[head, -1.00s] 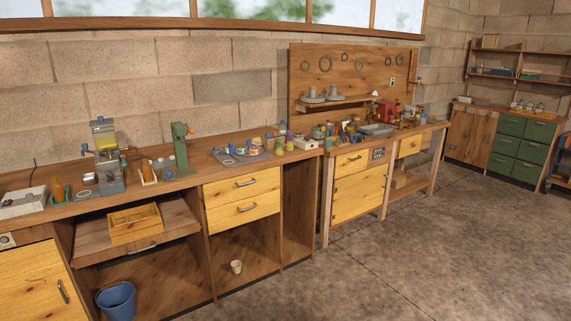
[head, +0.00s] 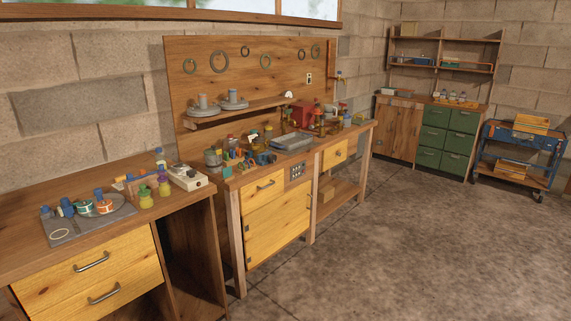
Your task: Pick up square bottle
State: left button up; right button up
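I cannot tell which thing is the square bottle; the bottles in view are small. A few small bottles (head: 461,98) stand on the far green cabinet. Neither of my grippers is in view.
The left bench (head: 45,193) carries a grey tray (head: 65,232) with small jars. The middle workbench holds a metal pan (head: 291,143) and a red box (head: 301,112). A green drawer cabinet (head: 443,137) and a blue cart (head: 510,148) stand beyond. The concrete floor (head: 410,240) is clear.

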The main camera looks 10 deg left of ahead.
aim_at(159, 159)
jog(key=i+u, duration=0.25)
jog(key=i, duration=0.2)
jog(key=i+l+u, duration=0.2)
jog(key=i, duration=0.2)
jog(key=i+l+u, duration=0.25)
jog(key=i, duration=0.15)
